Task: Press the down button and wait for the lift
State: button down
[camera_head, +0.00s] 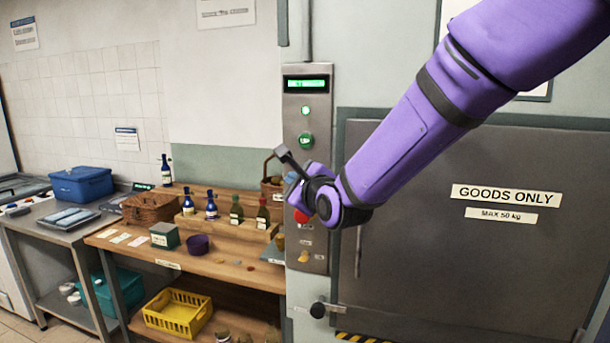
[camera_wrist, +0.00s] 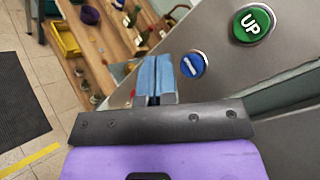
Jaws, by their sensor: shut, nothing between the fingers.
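The lift's control panel (camera_head: 291,122) is a tall metal plate beside the shut grey lift door (camera_head: 440,260). Its green UP button (camera_head: 306,141) is lit; it also shows in the wrist view (camera_wrist: 252,24). Below it is a round blue button (camera_wrist: 193,64) with a white mark, clear in the wrist view; I take it for the down button. In the head view my gripper hides that spot. My gripper (camera_wrist: 156,62) is shut and empty, its blue fingertips just left of the blue button in the wrist view. I cannot tell whether they touch the panel.
A green display (camera_head: 305,84) tops the panel; its text is too small to read. A red button (camera_head: 301,216) sits low on it. A wooden bench (camera_head: 240,272) with bottles, a basket (camera_head: 150,207) and a yellow crate (camera_head: 178,313) stands left.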

jog(key=shift+w+d, duration=0.3)
jog(key=shift+w, duration=0.55)
jog(key=shift+w+d, duration=0.3)
jog(key=shift+w, duration=0.55)
jog(key=shift+w, duration=0.15)
dwell(0.7)
jog(key=shift+w+d, duration=0.15)
jog(key=shift+w, duration=0.1)
